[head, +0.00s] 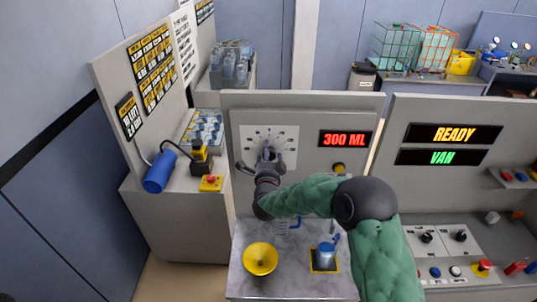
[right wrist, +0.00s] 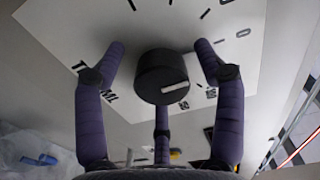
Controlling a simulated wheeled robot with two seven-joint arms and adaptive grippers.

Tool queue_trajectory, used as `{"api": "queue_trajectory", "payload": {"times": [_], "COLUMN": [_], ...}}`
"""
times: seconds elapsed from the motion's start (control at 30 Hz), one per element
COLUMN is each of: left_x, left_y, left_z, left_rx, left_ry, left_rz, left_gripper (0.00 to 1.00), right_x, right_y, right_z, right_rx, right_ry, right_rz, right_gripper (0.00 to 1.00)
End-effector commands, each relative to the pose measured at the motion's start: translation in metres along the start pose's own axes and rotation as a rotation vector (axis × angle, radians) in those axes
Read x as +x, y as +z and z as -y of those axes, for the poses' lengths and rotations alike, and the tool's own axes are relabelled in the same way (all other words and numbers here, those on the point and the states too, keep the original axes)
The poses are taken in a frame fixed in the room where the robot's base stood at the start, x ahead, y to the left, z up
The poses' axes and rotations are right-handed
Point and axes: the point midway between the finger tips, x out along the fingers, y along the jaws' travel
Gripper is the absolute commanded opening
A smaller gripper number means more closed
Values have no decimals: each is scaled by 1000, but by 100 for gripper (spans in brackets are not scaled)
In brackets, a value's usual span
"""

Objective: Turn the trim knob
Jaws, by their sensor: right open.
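The trim knob (right wrist: 160,72) is a dark round knob with a white pointer bar, on a white dial plate (right wrist: 65,30) with tick marks and partly hidden lettering. In the head view the dial plate (head: 287,137) sits on the grey panel, and the gripper mostly hides the knob. My right gripper (head: 266,157) is in front of the dial. In the right wrist view its purple fingers (right wrist: 161,50) are spread around the knob, one on each side and one below. They are open, with visible gaps beside the knob. My left gripper is out of view.
A red display (head: 344,139) on the panel reads 300 ML. Below, a metal bench holds a yellow funnel (head: 260,259) and a blue-handled jug (head: 326,254). A blue cylinder (head: 159,172) and a red-and-yellow button (head: 211,183) are at left. A right console (head: 444,144) shows READY and VAN.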

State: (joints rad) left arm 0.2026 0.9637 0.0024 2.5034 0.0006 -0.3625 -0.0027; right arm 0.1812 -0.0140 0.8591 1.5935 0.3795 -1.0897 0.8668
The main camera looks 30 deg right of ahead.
Motion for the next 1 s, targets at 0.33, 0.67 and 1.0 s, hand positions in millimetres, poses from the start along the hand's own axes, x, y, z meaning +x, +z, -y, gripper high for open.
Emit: {"api": "queue_trajectory", "payload": {"times": [0.33,0.67,1.0], "left_x": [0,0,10], "left_y": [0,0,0], "left_z": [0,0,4], "left_rx": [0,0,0], "left_ry": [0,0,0], "left_rz": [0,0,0], "left_gripper": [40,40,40], "right_x": [2,2,2], "right_y": [0,0,1], "right_z": [0,0,-2], "right_rx": [0,0,-88], "right_ry": [0,0,-1], "right_rz": [0,1,1], "right_gripper": [64,14,14]}}
